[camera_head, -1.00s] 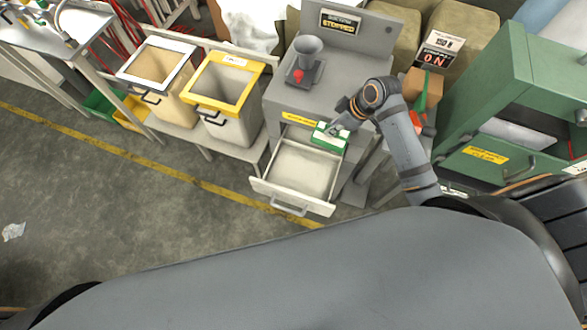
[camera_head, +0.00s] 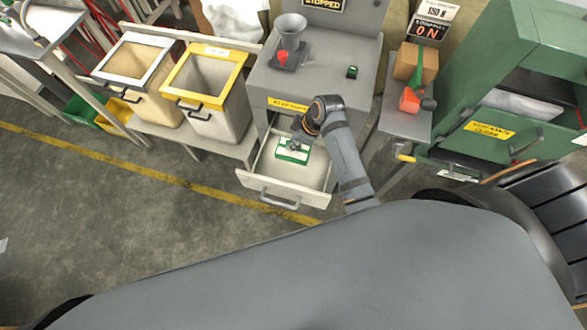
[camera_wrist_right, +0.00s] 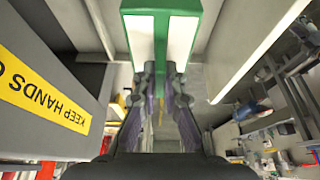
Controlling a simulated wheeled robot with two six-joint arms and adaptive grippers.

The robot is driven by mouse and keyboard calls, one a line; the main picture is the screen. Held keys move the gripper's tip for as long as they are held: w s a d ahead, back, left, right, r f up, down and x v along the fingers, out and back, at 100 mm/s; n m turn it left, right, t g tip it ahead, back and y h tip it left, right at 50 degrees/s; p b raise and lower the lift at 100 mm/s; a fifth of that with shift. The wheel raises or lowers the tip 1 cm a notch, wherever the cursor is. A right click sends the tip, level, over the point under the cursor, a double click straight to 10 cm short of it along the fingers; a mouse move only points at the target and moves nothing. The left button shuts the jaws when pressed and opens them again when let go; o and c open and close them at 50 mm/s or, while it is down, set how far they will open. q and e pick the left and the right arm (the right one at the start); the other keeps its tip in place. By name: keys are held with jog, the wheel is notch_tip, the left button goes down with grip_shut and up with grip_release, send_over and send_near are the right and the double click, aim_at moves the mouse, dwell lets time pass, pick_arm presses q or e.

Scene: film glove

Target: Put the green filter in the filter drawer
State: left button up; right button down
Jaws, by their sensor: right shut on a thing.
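The green filter (camera_head: 293,152) is a flat green block with white panels. It is inside the open filter drawer (camera_head: 316,196) of the grey machine, toward the drawer's back. My right gripper (camera_head: 296,143) reaches down over the drawer and is shut on the filter. In the right wrist view the fingers (camera_wrist_right: 161,82) close on the green middle bar of the filter (camera_wrist_right: 182,35). I cannot tell whether the filter touches the drawer floor. My left gripper is not in view.
The grey machine (camera_head: 330,80) stands behind the drawer, with a cup and a red button on top. Two bins (camera_head: 218,120) stand to the left. A side stand (camera_head: 403,122) with a box and an orange-and-green tool is at right, beside a green cabinet (camera_head: 510,90).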

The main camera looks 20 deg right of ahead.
aim_at(301, 151)
jog(key=shift+f, duration=4.95)
jog(key=c, duration=1.5)
grip_release()
jog(key=shift+f, duration=0.15)
jog(key=shift+o, duration=0.2)
jog(key=v, duration=1.2)
jog(key=shift+s+p, duration=0.1)
jog(key=shift+p, duration=0.25)
